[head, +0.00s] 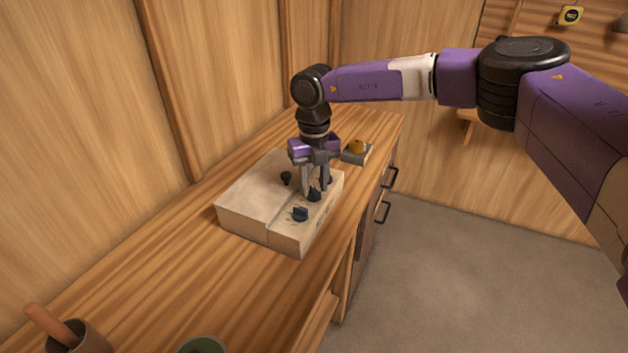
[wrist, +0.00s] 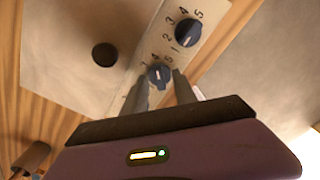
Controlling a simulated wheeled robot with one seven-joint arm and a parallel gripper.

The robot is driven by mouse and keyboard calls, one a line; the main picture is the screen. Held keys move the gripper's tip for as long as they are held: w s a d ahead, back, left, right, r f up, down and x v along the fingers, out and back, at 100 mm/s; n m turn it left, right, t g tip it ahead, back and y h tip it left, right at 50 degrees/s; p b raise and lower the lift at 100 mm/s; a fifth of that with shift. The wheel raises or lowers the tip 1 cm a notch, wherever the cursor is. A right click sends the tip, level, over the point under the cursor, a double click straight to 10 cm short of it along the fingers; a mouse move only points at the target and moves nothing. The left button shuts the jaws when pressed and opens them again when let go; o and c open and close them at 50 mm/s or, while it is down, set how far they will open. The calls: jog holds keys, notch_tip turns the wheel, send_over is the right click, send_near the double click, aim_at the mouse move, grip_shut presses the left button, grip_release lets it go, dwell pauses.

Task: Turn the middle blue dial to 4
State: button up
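The middle blue dial (head: 314,195) is on the sloping front strip of a pale box (head: 245,205) on the wooden bench. It also shows in the wrist view (wrist: 159,73), with digits around it; its pointer is too small to read surely. My gripper (head: 313,191) points down over it, fingers apart, one on each side. In the wrist view the fingertips (wrist: 161,79) straddle the dial; I see no clear grip on it. Another dark blue dial (head: 300,213) sits nearer on the strip, and a third (head: 328,180) is partly hidden behind the fingers.
A small grey tray (head: 357,155) with an orange-yellow thing lies behind the box. A brown pot (head: 82,338) and a green-rimmed vessel (head: 202,345) stand near. The bench between is clear.

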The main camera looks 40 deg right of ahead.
aim_at(314, 189)
notch_tip(314, 189, up, 8)
jog(key=shift+f+b, duration=0.1)
jog(key=shift+b, duration=0.4)
dwell(0.6)
